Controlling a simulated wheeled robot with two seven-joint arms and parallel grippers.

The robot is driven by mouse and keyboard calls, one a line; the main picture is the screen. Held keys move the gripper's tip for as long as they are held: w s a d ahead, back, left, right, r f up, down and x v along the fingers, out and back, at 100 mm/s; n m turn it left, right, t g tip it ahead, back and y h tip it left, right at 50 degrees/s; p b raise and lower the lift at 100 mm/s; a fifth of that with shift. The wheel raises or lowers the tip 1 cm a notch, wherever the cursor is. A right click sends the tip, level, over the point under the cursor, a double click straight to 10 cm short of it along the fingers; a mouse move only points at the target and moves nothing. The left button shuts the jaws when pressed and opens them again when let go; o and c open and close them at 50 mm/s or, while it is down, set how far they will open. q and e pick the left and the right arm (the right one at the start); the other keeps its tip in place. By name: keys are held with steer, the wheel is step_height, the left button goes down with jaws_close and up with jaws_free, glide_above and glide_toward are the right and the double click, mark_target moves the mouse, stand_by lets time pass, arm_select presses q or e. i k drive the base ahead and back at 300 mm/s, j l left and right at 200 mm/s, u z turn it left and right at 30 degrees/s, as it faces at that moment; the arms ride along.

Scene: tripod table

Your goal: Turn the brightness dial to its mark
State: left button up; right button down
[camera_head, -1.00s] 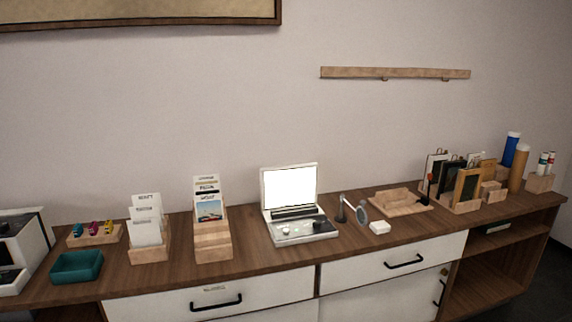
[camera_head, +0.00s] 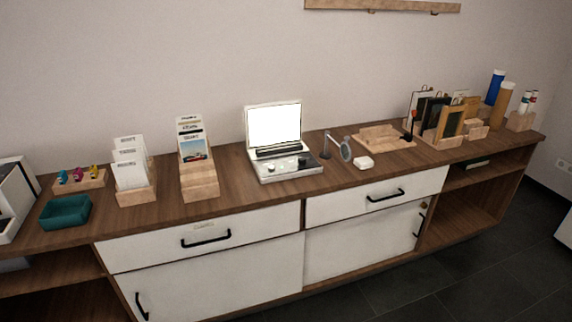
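A white box-like device (camera_head: 287,175) with a raised, brightly lit panel (camera_head: 273,127) stands on the wooden cabinet top, near the middle of the head view. Its low front deck carries a dark bar and small knobs, one pale (camera_head: 268,168) and one dark (camera_head: 303,161). Which knob is the brightness dial, and where its mark is, is too small to tell. Neither of my grippers is in view.
The wooden cabinet top (camera_head: 232,181) has card holders (camera_head: 199,178) and a teal tray (camera_head: 65,213) left of the device. A magnifier on a stand (camera_head: 345,151), a white block (camera_head: 364,162) and a wooden organizer (camera_head: 446,139) stand to the right. Dark floor (camera_head: 440,290) is free in front.

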mark_target(302, 160)
steer(key=i+j, duration=0.4)
steer(key=i, duration=0.2)
steer(key=i+j, duration=0.4)
steer(key=i, duration=0.15)
steer(key=z, duration=1.7)
